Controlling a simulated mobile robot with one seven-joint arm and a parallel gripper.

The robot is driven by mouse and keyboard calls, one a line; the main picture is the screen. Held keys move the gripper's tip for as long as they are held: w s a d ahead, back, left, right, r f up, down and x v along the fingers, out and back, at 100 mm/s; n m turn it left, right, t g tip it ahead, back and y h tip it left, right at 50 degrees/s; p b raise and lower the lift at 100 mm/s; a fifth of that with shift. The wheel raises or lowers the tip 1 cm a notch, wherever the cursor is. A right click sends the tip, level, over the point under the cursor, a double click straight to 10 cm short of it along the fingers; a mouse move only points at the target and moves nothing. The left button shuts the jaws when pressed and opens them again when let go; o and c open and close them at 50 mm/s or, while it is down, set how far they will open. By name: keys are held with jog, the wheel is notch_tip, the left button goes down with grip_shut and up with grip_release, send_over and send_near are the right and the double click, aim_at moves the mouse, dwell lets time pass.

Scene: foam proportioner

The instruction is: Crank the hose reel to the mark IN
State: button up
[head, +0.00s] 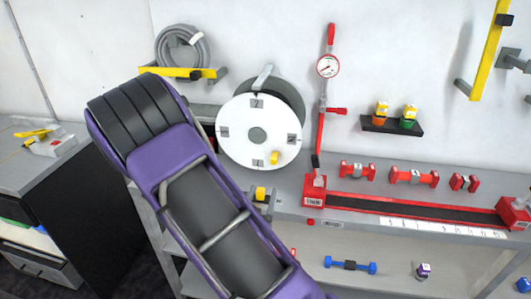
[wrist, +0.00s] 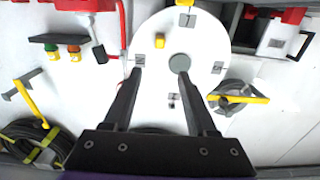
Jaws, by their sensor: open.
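The hose reel (head: 240,150) is a white disc on the back wall with a grey hub (head: 257,135) and dark square marks around its rim. A yellow crank knob (head: 274,157) stands on its face, low and right of the hub. A grey bracket (head: 263,76) sits at the reel's top. The lettering on the marks is too small to read. In the wrist view the disc (wrist: 205,45) faces me, with the yellow knob (wrist: 159,42) beyond the fingertips. My gripper (wrist: 160,74) is open and empty, its fingers pointing at the disc. In the head view my arm hides the gripper.
A shelf bench (head: 290,205) runs below the reel, with a red-ended rail (head: 410,205) and red fittings. A red pipe with a gauge (head: 328,66) stands right of the reel. A coiled hose (head: 183,47) hangs on a yellow bracket (head: 180,73) at upper left.

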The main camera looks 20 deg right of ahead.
aim_at(273, 160)
jog(key=b+x, duration=0.8)
jog(key=x, duration=0.9)
jog(key=shift+w+d+b, duration=0.1)
jog(key=shift+d+b, duration=0.05)
jog(key=shift+b, duration=0.2)
grip_shut()
dwell(1.0)
